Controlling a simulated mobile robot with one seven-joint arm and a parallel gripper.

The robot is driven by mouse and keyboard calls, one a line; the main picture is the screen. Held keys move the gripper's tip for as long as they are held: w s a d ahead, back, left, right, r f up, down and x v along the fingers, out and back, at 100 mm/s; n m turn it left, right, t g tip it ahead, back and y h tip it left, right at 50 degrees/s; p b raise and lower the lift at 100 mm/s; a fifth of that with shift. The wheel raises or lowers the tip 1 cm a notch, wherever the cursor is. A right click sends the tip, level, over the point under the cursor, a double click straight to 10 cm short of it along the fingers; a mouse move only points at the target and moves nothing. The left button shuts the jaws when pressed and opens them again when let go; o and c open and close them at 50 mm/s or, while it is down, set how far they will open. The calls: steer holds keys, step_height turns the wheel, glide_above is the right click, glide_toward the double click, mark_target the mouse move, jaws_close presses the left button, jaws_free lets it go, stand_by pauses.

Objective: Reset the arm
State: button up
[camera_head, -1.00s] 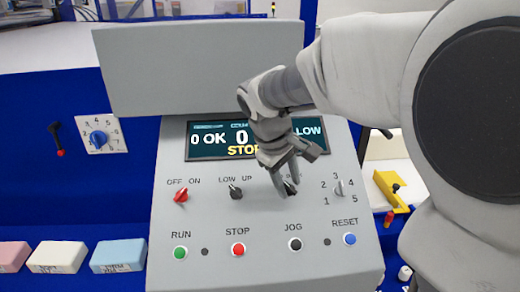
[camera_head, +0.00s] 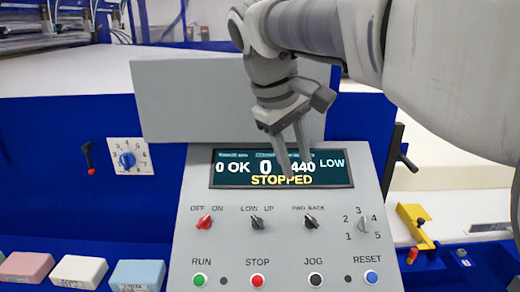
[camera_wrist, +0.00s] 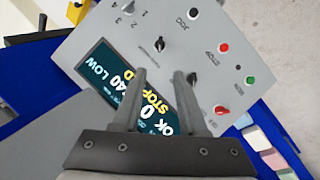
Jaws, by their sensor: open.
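My gripper (camera_head: 289,173) is open and empty in the head view, in front of the lower part of the display. My arm reaches in from the upper right. In the wrist view my gripper (camera_wrist: 158,76) shows two fingers apart with nothing between them, over the panel. The grey control panel (camera_head: 290,262) carries a display (camera_head: 232,170) reading STOPPED and LOW; my fingers hide part of it. Below it are a red OFF/ON switch (camera_head: 204,222), a LOW/UP switch (camera_head: 257,222), a FWD/BACK switch (camera_head: 311,222) and a numbered selector (camera_head: 363,225).
The bottom row has a green RUN button (camera_head: 199,279), a red STOP button (camera_head: 257,280), a black JOG button (camera_head: 315,279) and a blue RESET button (camera_head: 372,277). A blue dial (camera_head: 127,160) and pink, white and blue blocks (camera_head: 137,274) are at left. A yellow part (camera_head: 412,217) is at right.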

steer(key=shift+r, duration=0.2)
steer(key=shift+s, duration=0.1)
steer(key=s+d+f+m+t+y, duration=0.1)
steer(key=s+d+f+m, duration=0.1)
steer(key=s+f, duration=0.4)
steer(key=s+d+f+m+t+y, duration=0.2)
steer(key=s+f, duration=0.4)
steer(key=s, duration=0.3)
steer(key=d+m, duration=0.1)
steer(key=m, duration=0.1)
steer(key=shift+d+f+m, duration=0.2)
steer(key=shift+d+m, duration=0.05)
steer(key=shift+m, duration=0.15)
